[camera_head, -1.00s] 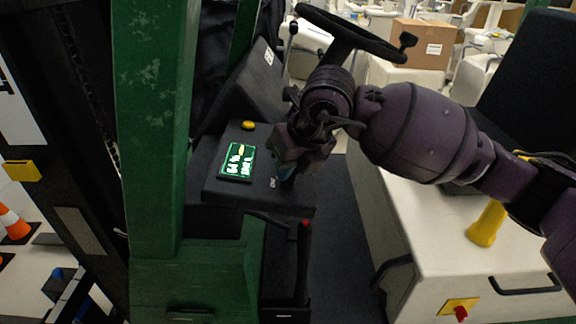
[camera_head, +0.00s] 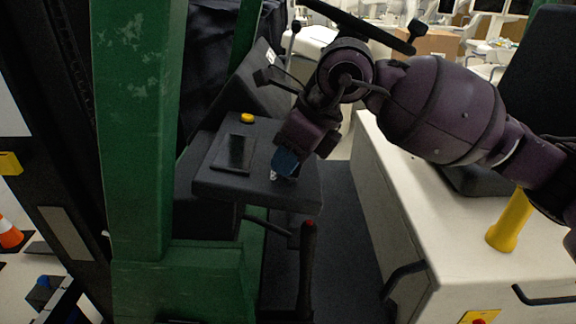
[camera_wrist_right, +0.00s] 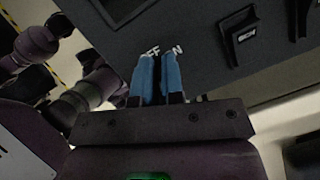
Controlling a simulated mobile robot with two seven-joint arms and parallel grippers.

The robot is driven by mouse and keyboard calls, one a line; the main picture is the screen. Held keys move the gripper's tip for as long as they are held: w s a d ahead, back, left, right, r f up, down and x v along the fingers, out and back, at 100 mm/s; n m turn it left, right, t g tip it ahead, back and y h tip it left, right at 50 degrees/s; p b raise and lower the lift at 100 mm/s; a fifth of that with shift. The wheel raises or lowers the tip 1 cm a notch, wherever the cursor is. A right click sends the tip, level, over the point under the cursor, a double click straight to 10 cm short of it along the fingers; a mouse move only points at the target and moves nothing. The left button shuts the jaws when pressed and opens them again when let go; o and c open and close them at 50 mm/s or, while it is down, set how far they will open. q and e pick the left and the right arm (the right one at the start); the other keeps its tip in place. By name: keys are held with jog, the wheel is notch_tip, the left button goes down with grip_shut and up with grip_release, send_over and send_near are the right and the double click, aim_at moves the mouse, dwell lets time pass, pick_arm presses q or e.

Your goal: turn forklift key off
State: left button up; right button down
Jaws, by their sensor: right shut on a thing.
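The forklift's dark control panel (camera_head: 222,184) carries a small display (camera_head: 236,153), now dark, and a yellow button (camera_head: 246,118). My right gripper (camera_head: 286,164) reaches down to the panel, right of the display. In the right wrist view, its blue fingers (camera_wrist_right: 159,70) are closed together at the panel, between white letters of an off/on label (camera_wrist_right: 176,49). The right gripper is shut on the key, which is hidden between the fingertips. My left gripper is not in view.
The steering wheel (camera_head: 358,24) is above my right wrist. A red-tipped lever (camera_head: 308,265) stands below the panel. A green mast post (camera_head: 140,130) is at left, the white body (camera_head: 455,235) at right. Black switches (camera_wrist_right: 240,35) show in the wrist view.

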jog(key=shift+s+n+g+b, duration=0.1)
jog(key=shift+n+g+b, duration=0.3)
jog(key=shift+n, duration=0.7)
jog(key=shift+s+n+g+b, duration=0.1)
jog(key=shift+n+g+b, duration=0.1)
jog(key=shift+n+b, duration=0.65)
jog(key=shift+r+n, duration=0.1)
jog(key=shift+n, duration=0.25)
jog(key=c, duration=1.2)
grip_release()
jog(key=shift+c, duration=0.2)
jog(key=v, duration=1)
jog(key=shift+d+r+p, duration=0.3)
jog(key=shift+p, duration=0.15)
